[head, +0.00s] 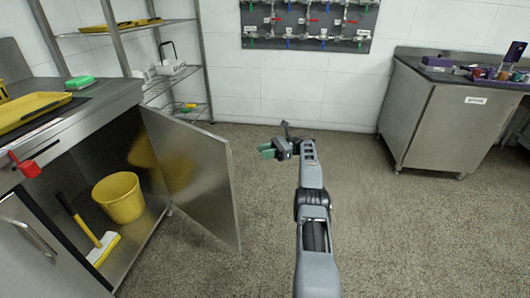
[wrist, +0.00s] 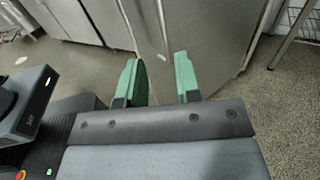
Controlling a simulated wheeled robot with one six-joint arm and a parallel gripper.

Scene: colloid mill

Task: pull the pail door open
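The pail door (head: 208,178) is a steel cabinet door. In the head view it stands swung well open, its shiny inner face reflecting yellow. The yellow pail (head: 119,198) sits inside the open cabinet at left. My gripper (head: 266,151) is to the right of the door's free edge, apart from it and over open floor. In the wrist view my gripper (wrist: 161,65) has its two green fingers spread with nothing between them. Steel panels show beyond the fingertips there. The door's outer face and any handle on it are hidden in the head view.
A yellow-headed brush (head: 103,248) leans inside the cabinet. A red object (head: 25,165) hangs at the counter's front edge. A wire rack (head: 185,85) stands behind the door, and a steel cabinet (head: 440,125) stands at right. The floor (head: 400,230) between is clear.

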